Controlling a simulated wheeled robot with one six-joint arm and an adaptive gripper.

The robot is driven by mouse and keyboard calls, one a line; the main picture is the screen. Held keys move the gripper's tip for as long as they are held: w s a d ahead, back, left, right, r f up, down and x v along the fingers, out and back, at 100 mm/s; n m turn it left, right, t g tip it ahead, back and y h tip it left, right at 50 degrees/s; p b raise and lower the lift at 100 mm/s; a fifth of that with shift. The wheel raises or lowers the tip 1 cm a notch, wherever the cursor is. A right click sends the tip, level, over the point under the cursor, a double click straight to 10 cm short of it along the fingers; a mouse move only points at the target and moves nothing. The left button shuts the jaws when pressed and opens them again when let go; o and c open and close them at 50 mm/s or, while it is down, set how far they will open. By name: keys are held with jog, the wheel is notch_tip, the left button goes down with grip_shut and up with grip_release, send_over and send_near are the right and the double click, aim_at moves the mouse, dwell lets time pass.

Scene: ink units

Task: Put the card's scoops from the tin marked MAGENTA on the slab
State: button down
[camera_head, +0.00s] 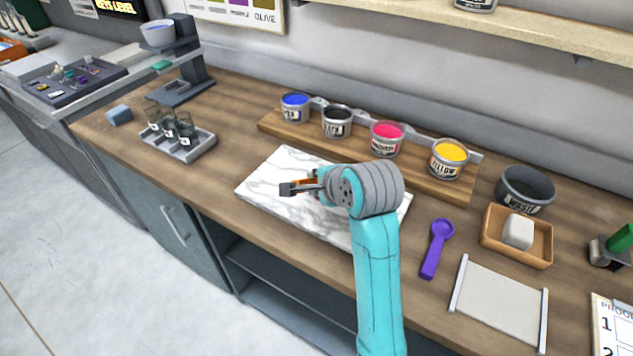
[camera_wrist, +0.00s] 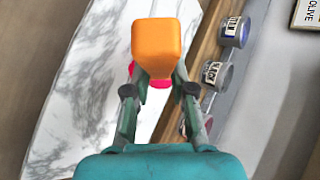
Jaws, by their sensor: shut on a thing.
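My gripper (camera_head: 319,185) is over the white marble slab (camera_head: 277,168), shut on an orange-handled tool (camera_head: 304,184) with a dark grey end pointing left. In the wrist view the tool's orange end (camera_wrist: 157,42) fills the space ahead of the fingers (camera_wrist: 159,88). Magenta patches (camera_wrist: 161,85) show around and behind it; my gripper and the tool hide most of them. The magenta tin (camera_head: 387,138) stands third from the left in the wooden rack, its label hard to read.
Blue (camera_head: 295,106), black (camera_head: 337,122) and yellow (camera_head: 447,158) tins share the rack (camera_head: 270,126). A purple scoop (camera_head: 437,247) lies right of the slab.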

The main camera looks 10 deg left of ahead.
jog(key=shift+f, duration=1.15)
dwell(1.4)
notch_tip(320, 180, up, 5)
jog(key=shift+r, duration=0.1)
dwell(0.4)
